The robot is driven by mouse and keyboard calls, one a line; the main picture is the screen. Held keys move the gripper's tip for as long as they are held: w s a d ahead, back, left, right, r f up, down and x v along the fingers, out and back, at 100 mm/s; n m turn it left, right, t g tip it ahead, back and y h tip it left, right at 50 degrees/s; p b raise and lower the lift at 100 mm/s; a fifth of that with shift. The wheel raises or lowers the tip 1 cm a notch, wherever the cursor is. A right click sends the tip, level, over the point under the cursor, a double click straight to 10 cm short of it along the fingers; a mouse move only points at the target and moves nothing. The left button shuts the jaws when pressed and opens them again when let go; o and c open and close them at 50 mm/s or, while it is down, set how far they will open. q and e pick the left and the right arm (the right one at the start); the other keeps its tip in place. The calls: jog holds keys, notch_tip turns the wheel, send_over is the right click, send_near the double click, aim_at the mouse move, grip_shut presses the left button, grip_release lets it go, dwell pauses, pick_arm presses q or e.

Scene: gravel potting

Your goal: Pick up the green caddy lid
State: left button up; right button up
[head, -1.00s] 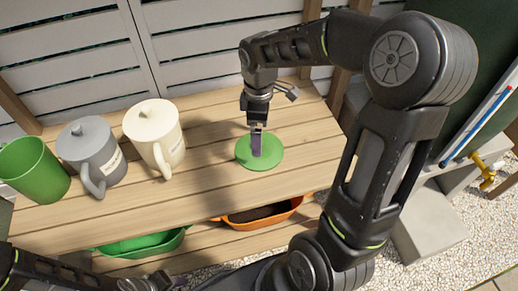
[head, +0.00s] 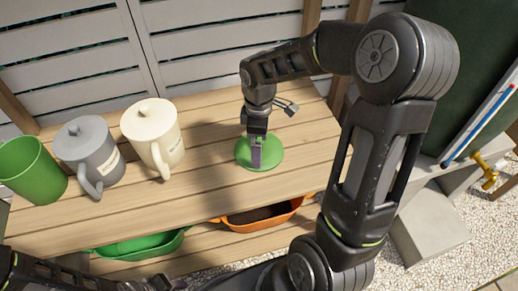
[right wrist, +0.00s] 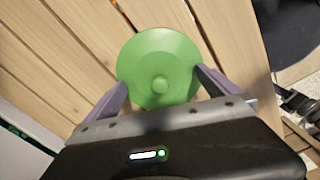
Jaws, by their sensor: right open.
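The green caddy lid (head: 271,154) is a round disc lying flat on the wooden bench, right of the mugs. In the right wrist view the lid (right wrist: 155,52) shows a small round knob at its centre. My right gripper (head: 256,160) points down over the lid in the head view. In the right wrist view my right gripper (right wrist: 163,88) is open, with one finger on each side of the knob, near the lid's edges. I cannot tell whether the fingers touch the lid. My left arm shows at the lower left of the head view; its jaws are not clear.
A green open caddy (head: 32,172), a grey lidded mug (head: 88,155) and a cream lidded mug (head: 152,135) stand on the bench's left. A green tray (head: 140,246) and an orange tray (head: 262,214) sit on the shelf below. The bench (head: 205,150) between mugs and lid is clear.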

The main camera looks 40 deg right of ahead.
dwell(0.3)
jog(key=c, duration=2)
jog(key=shift+s+f, duration=0.1)
grip_shut()
jog(key=shift+s, duration=0.1)
